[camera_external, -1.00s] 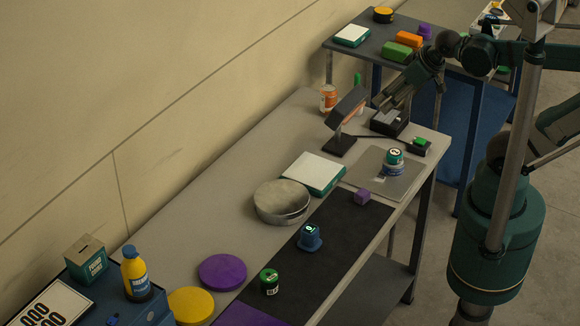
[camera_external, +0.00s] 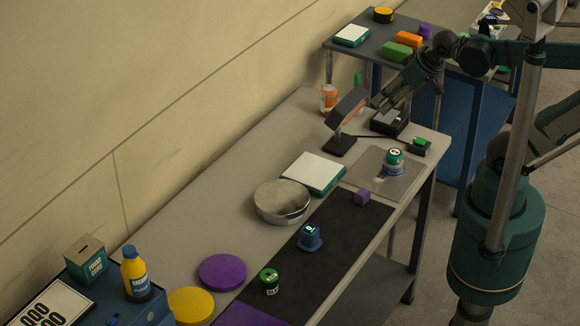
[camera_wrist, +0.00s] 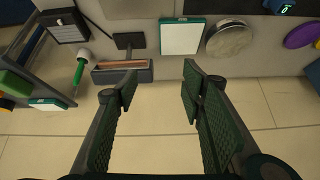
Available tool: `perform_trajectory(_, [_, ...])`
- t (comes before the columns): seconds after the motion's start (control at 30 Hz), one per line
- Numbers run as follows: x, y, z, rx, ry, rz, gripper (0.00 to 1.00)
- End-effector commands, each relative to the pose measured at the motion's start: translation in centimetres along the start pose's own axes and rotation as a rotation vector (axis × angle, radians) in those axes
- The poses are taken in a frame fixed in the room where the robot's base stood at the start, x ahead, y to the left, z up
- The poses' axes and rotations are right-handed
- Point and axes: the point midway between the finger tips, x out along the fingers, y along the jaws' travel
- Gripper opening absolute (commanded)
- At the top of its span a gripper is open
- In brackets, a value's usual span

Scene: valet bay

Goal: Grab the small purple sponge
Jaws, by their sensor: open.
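A small purple cube (camera_external: 362,197) sits on the workbench, at the far right end of the black mat. A second small purple block (camera_external: 425,32) sits on the cart behind, beside an orange and a green block. I cannot tell which of the two is the sponge. Neither shows in the wrist view. My gripper (camera_wrist: 160,78) is open and empty, its two fingers spread over bare floor or wall in the wrist view. In the external view my gripper (camera_external: 385,98) is above the back end of the workbench, apart from both purple blocks.
Near my gripper stand a dark tilted panel on a stand (camera_external: 347,107) and an orange-and-white can (camera_external: 328,97).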

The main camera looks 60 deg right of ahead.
Motion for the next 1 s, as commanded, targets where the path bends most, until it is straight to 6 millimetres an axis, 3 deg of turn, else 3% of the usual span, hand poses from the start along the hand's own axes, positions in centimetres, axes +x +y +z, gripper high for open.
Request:
perform_trajectory(0.47, [4.9,-2.3,1.5,0.4,-0.143,0.013,0.4])
perform_trajectory(1.0, [10.9,-5.4,4.7,0.91,-0.308,0.136,0.4])
